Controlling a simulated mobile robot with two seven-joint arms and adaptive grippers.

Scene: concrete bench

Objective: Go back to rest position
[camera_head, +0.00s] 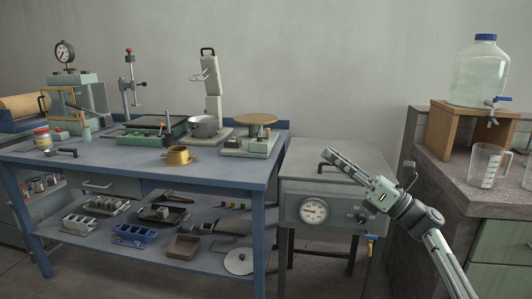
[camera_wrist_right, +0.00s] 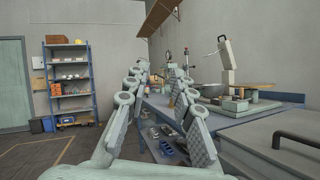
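My right gripper (camera_head: 329,160) is in the head view, in front of the grey cabinet with a round dial (camera_head: 314,210). Its arm comes in from the lower right, and the fingers point up and left. In the right wrist view the two fingers (camera_wrist_right: 156,82) stand apart with nothing between them. The gripper is open and empty, and I see it touching nothing. My left gripper and left arm are not in view.
A blue bench (camera_head: 110,163) with presses, a grey pot (camera_head: 203,126) and a brass cup (camera_head: 178,155) stands left. A concrete counter (camera_head: 450,185) at right bears a water jug (camera_head: 480,78) and a measuring beaker (camera_head: 486,165). The wrist view shows a blue shelf (camera_wrist_right: 70,85) and open floor.

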